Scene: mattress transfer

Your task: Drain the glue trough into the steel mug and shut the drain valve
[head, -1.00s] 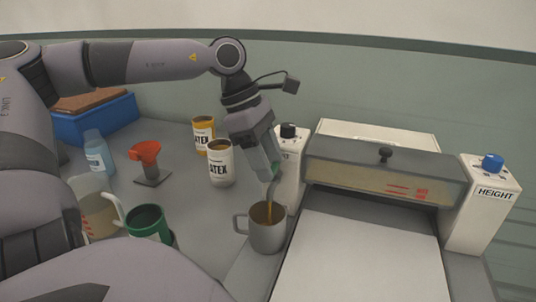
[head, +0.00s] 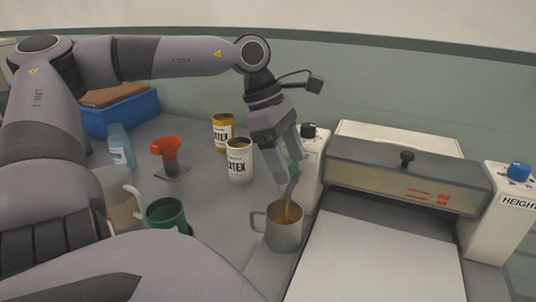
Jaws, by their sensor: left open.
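The steel mug (head: 284,236) stands upright below the drain spout (head: 292,184) at the left end of the glue trough (head: 405,180). An amber stream of glue (head: 287,212) runs down into the mug, and glue shows inside it. The trough has a window with red marks; the glue level in it is hard to read. My left gripper (head: 287,168) is open, fingers pointing down, right at the spout. The drain valve's handle cannot be made out clearly behind the fingers. My right gripper is not in view.
Two latex cans, yellow (head: 222,130) and white (head: 238,162), stand left of my gripper. An orange-topped tool (head: 165,150), a blue bottle (head: 120,148), a clear pitcher (head: 122,205), a green cup (head: 168,214) and a blue crate (head: 122,117) are further left. A white bed (head: 375,258) fills the right front.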

